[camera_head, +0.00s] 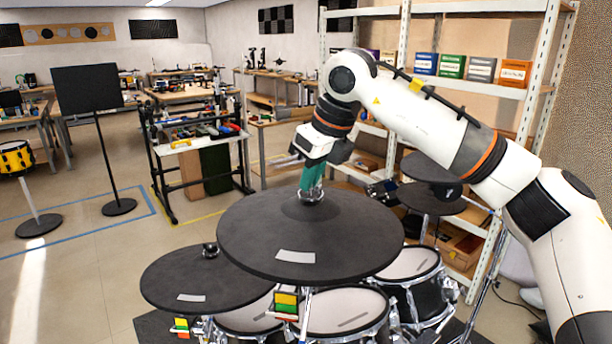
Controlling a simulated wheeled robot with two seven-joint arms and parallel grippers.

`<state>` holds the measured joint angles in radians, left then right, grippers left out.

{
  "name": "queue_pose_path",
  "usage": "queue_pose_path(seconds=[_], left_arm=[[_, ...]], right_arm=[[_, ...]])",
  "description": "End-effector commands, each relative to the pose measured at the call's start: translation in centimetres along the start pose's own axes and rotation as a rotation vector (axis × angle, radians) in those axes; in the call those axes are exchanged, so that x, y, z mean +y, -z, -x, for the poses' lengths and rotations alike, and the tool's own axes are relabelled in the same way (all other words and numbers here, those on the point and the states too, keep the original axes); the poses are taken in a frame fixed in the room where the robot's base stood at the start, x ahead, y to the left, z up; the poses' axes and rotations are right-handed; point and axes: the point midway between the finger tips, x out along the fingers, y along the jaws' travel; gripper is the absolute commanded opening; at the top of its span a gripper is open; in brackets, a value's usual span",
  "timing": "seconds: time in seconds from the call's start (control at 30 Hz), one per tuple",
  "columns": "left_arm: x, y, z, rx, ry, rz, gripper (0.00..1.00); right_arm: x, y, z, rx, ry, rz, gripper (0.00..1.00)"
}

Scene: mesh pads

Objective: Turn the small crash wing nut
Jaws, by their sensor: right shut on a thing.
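My right gripper (312,180) has teal fingers and points down at the centre of a large dark cymbal pad (350,250). Its fingers are shut on a small metal wing nut (310,197) at the top of that pad's stand. The fingers partly hide the nut, so its wings are hard to make out. The frame does not show which pad is the small crash. My left gripper is not in view.
Mesh drum pads (345,312) stand below the cymbals. More dark cymbal pads (432,198) are behind at the right, near a white shelf rack (545,70). A black music stand (88,90) and a yellow drum (14,158) stand at the left. Open floor (90,270) lies there.

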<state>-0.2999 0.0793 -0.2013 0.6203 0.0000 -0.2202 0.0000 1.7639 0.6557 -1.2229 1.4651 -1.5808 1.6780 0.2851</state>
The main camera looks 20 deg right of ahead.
Motion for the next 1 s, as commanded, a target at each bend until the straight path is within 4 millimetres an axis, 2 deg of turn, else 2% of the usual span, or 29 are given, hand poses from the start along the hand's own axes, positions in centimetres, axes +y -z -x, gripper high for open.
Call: queue_pose_path(seconds=[0.03, 0.5, 1.0], left_arm=[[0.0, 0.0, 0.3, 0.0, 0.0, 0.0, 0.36], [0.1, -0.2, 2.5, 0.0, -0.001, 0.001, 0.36], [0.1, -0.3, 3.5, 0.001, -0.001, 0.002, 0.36]], right_arm=[[0.0, 0.2, 0.5, 0.008, 0.018, 0.04, 0.0], [0.2, 0.4, 0.7, 0.011, 0.164, 0.417, 0.0], [0.2, 0.4, 0.6, 0.013, 0.231, 0.596, 0.0]])
